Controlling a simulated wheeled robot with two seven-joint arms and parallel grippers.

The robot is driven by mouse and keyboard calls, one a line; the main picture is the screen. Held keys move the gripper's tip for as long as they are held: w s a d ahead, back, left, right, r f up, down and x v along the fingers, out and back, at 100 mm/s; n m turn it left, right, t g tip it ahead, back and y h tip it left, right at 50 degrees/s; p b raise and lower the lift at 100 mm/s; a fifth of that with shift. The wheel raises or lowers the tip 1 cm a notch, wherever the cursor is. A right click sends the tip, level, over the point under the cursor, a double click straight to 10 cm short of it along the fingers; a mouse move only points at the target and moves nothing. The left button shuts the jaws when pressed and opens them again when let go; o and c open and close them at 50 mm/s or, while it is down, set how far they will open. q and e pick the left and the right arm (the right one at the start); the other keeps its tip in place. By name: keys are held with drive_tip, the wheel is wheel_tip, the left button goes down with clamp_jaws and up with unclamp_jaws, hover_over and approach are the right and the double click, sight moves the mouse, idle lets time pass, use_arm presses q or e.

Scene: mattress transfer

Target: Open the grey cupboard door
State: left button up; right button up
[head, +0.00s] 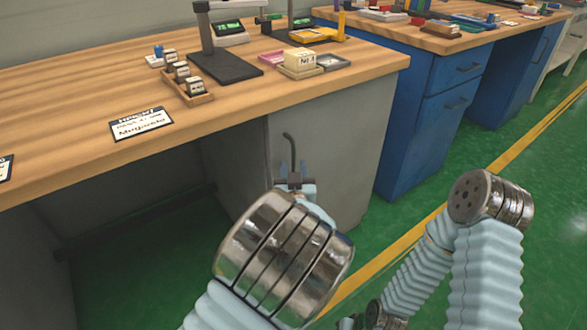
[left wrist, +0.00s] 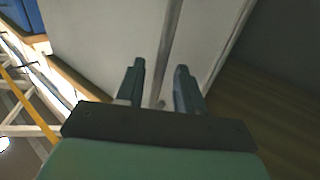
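The grey cupboard (head: 335,125) stands under the wooden worktop, and its door looks closed. A dark bar handle (head: 289,143) with a bent top runs down the door's left part. My left gripper (head: 292,168) is at the lower part of this handle. In the left wrist view the two fingers of my left gripper (left wrist: 160,72) are apart, with the handle bar (left wrist: 170,42) running between them. Gaps show on both sides of the bar, so the gripper is open and not clamped. My right arm shows at the right, but its gripper is not in view.
The wooden worktop (head: 60,98) overhangs the cupboard and carries a scale (head: 225,68), a small tray of blocks (head: 190,90) and a label card (head: 141,124). A blue cabinet (head: 415,110) stands to the right. Green floor (head: 400,225) lies open before it.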

use_arm(q)
drive_tip(key=shift+w, duration=0.2)
clamp_jaws()
drive_tip(key=shift+s+d, duration=0.1)
